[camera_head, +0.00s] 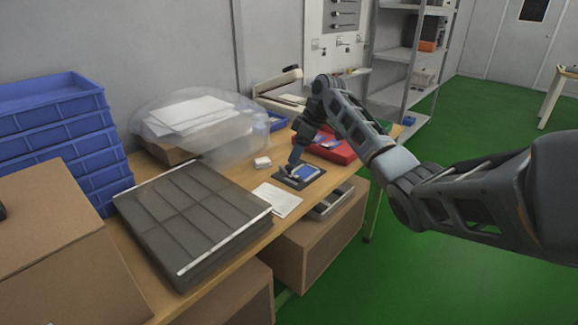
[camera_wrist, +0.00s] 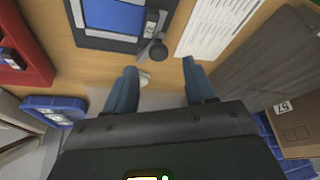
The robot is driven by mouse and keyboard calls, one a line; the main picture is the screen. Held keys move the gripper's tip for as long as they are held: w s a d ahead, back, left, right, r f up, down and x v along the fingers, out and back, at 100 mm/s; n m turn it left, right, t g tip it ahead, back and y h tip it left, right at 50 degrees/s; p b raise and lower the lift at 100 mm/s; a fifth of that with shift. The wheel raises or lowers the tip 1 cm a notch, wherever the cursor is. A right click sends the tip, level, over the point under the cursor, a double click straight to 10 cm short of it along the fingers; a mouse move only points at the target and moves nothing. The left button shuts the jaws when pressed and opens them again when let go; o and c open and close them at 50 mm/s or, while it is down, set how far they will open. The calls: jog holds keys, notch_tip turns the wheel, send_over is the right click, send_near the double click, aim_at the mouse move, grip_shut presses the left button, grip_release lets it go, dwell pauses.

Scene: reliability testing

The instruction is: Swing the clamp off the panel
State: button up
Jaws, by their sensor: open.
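The panel (camera_head: 307,172) is a small blue plate on a dark fixture (camera_head: 286,182) on the wooden table. In the wrist view the blue panel (camera_wrist: 115,15) is cut off at the top edge. The clamp (camera_wrist: 157,50) shows there as a dark round knob with a short metal mount beside the panel's edge. In the head view the clamp is too small to tell apart from my gripper. My gripper (camera_wrist: 160,72) is open with nothing between its blue fingers. The knob lies just beyond the fingertips, roughly in line with the gap. I cannot tell whether they touch.
A printed sheet (camera_head: 278,199) lies beside the fixture. A red tray (camera_head: 338,152) stands behind it. A dark stack of slatted panels (camera_head: 190,215), a plastic-wrapped bundle (camera_head: 195,125) and blue crates (camera_head: 55,120) fill the left. A small white box (camera_head: 262,162) stands nearby.

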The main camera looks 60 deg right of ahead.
aim_at(290, 166)
jog(key=shift+x, duration=2.3)
grip_shut()
